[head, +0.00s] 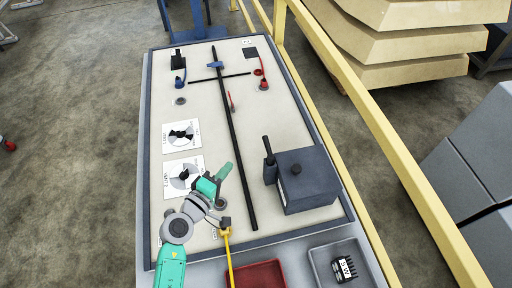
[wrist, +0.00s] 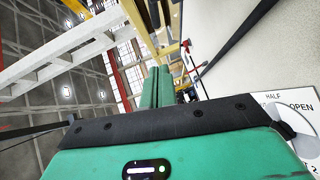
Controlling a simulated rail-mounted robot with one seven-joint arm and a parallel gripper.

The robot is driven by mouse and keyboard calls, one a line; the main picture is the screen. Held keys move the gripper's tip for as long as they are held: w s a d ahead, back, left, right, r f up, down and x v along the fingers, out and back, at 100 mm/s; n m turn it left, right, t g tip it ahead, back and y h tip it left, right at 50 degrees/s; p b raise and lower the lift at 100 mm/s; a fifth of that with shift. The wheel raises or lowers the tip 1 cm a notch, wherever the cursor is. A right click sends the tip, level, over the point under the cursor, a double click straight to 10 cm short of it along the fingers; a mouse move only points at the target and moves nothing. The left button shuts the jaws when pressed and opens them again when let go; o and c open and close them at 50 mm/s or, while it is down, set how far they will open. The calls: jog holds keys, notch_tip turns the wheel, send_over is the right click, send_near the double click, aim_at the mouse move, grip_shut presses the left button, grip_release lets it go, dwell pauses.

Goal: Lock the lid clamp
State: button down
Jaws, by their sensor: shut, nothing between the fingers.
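A dark grey box (head: 306,185) with a flat lid and a round knob on top stands at the right of the trolley top. A black upright handle (head: 268,150) stands at the box's left side; it looks like the lid clamp, but I cannot tell its locking state. My gripper (head: 227,168) is left of the box and apart from it, over the board near the lower dial card. In the wrist view its two green fingers (wrist: 157,86) are together with nothing between them. The box and its handle do not show clearly there.
A long black bar (head: 234,135) runs along the board between my gripper and the box. Dial cards (head: 193,132) lie left. A yellow rod (head: 229,258), a red tray (head: 258,276) and a grey tray (head: 322,264) are at the front. A yellow rail (head: 375,125) runs along the right.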

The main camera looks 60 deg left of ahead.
aim_at(268, 149)
jog(key=w+d+x, duration=0.1)
jog(key=d+x, duration=0.1)
jog(key=x, duration=1)
jog(key=shift+w+f+b, duration=0.2)
jog(key=shift+w+b, duration=0.1)
jog(key=shift+w, duration=0.35)
